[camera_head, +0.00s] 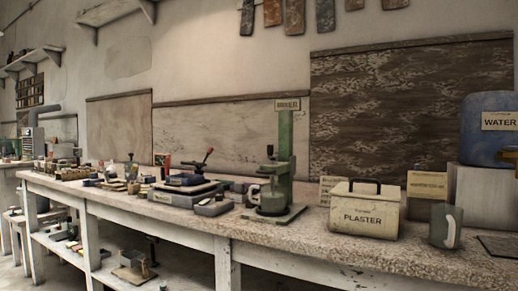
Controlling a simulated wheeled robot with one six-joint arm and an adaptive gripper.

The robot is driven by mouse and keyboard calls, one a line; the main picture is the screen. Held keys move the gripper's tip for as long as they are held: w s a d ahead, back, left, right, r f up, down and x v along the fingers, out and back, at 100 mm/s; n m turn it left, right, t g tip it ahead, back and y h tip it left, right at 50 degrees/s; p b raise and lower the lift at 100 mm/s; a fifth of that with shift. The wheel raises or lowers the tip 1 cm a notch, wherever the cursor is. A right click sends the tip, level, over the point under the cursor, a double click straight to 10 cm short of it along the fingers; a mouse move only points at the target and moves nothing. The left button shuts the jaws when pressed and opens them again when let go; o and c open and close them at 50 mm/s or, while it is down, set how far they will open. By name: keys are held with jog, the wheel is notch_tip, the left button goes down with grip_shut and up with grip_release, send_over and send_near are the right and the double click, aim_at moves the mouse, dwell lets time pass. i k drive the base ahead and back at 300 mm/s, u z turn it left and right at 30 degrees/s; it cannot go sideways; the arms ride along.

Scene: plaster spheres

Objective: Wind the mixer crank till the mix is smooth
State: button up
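A green upright stand (285,150) rises from a flat green base (292,216) on the long workbench, with a small sign (288,104) on top too small to read surely. It looks like the mixer. A greyish cup or bowl (271,203) sits low at its front. A small dark knob or handle (270,151) stands up left of the post and may be part of the crank. The inside of the cup is not visible, so I cannot tell the state of any mix. My gripper is not in view.
Right of the stand are a cream PLASTER box (364,212), a dark green mug (446,226) and a blue WATER container (490,128) on a pale block. Left are a press-like device with a red-knobbed lever (204,158) and a grey tray (212,207). The bench's front edge is clear.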

aim_at(270, 148)
jog(key=u, duration=0.9)
jog(key=k, duration=1.15)
jog(key=u, duration=1.25)
jog(key=i, duration=2.05)
jog(key=z, duration=1.6)
jog(key=i, duration=0.8)
jog(key=z, duration=0.8)
